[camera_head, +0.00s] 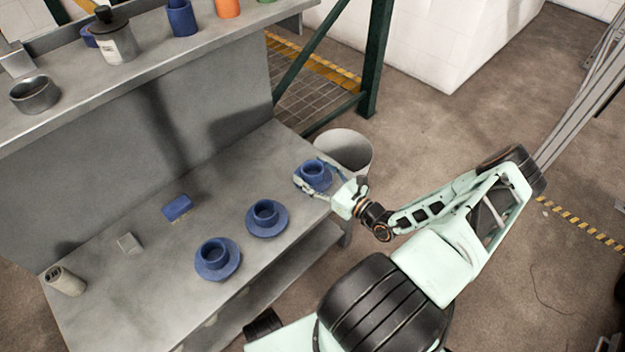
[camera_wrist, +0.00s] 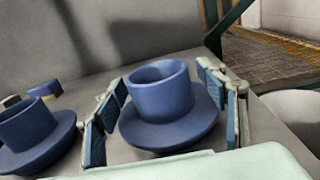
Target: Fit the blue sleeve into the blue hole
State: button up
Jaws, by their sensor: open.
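Three blue flanged pieces stand on the lower bench, each a short upright cylinder on a wide round base: a right one (camera_head: 316,176), a middle one (camera_head: 265,217) and a left one (camera_head: 216,259). My gripper (camera_head: 308,171) is open around the right piece, one finger on each side. In the wrist view this piece (camera_wrist: 162,95) stands upright between the blue finger pads, its base close to both; contact is unclear. Another flanged piece (camera_wrist: 30,132) shows at the left there. I cannot tell which blue part is the sleeve and which has the hole.
A blue block (camera_head: 177,207), a small grey block (camera_head: 129,243) and a pale cylinder (camera_head: 64,281) lie or stand on the bench. The upper shelf holds a blue cylinder (camera_head: 181,18), an orange one (camera_head: 228,7) and a grey ring (camera_head: 35,94). A bin (camera_head: 345,150) stands beyond the bench's right end.

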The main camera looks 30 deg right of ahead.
jog(key=shift+c, duration=0.7)
jog(key=c, duration=1.3)
jog(key=shift+r, duration=0.1)
